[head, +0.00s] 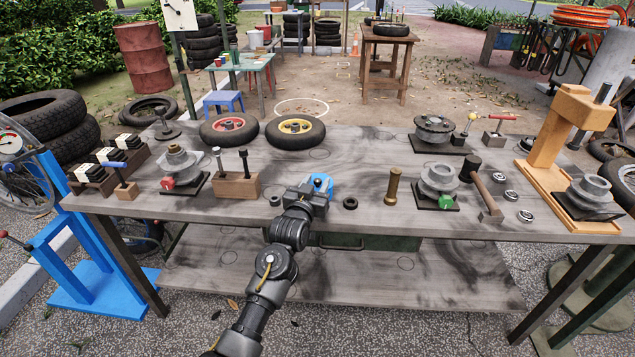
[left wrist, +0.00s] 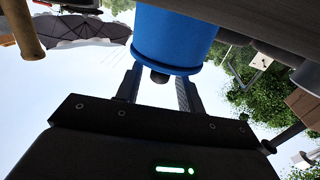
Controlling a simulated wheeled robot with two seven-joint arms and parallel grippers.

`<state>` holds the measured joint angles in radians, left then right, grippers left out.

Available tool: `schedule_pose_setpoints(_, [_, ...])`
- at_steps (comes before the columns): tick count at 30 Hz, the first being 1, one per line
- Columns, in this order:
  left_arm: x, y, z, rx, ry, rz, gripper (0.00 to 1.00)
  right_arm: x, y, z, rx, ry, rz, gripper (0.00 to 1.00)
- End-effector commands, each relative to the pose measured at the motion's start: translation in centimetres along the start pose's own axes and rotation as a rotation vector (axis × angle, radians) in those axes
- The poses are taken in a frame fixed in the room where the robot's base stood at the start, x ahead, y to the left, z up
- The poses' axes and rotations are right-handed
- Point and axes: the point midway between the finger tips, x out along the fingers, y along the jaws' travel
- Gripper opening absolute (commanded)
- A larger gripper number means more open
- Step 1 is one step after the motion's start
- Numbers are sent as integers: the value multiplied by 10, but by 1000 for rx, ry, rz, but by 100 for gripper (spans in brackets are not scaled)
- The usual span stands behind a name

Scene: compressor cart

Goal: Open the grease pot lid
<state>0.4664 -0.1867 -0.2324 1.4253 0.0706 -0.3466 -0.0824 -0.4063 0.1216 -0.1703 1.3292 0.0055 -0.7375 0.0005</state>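The blue grease pot (head: 321,184) stands near the front edge of the workbench, partly hidden behind my left gripper. In the left wrist view the pot (left wrist: 172,40) is a blue cylinder, seen upside down, with a small dark lid knob (left wrist: 159,76) at its end facing me. No gap shows between lid and pot. My left gripper (head: 318,200) is right at the pot. In the left wrist view its two fingers (left wrist: 160,88) are apart, one on each side of the knob, with sky showing between them and the knob. My right gripper is not in view.
The grey workbench (head: 375,165) carries a brass cylinder (head: 393,187) and a small black ring (head: 350,203) right of the pot. A wooden block with tools (head: 234,184) stands to its left. Two wheels (head: 295,130) lie behind. A hub with a green part (head: 438,180) stands farther right.

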Motion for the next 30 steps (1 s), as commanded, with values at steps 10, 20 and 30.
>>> schedule_pose_setpoints(10, [14,0,0,0,0,0,38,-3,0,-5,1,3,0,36])
schedule_pose_setpoints(20, [14,0,0,0,0,0,12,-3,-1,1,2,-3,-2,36])
schedule_pose_setpoints(30, [14,0,0,0,-1,-1,0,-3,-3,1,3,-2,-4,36])
